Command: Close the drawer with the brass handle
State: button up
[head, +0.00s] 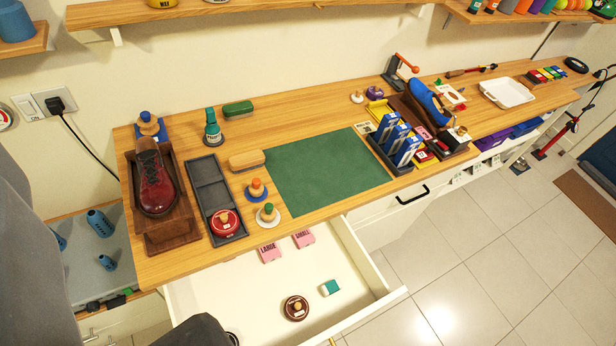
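A white drawer (262,290) stands pulled out below the front of the wooden worktop. Its front panel (368,309) runs along the lower right and leaves the picture at the bottom. A small yellowish bit (333,341) shows at the bottom edge by this panel; it may be the brass handle, but too little shows to tell. In the drawer lie two pink boxes (269,252), a brown round tin (296,308) and a green-and-white block (330,287). My gripper's fingers do not show. Dark grey shapes at the left and bottom edges look like parts of my arm.
A closed drawer with a black handle (412,195) is farther right. The worktop (300,135) holds a red shoe (155,185) in a wooden tray, a green mat (325,172) and several care items. The tiled floor (470,260) at right is clear.

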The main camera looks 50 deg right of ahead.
aim_at(248, 298)
jog(key=z, duration=0.05)
jog(key=k, duration=2.1)
jog(key=z, duration=0.4)
jog(key=i, duration=1)
jog(key=u, duration=0.05)
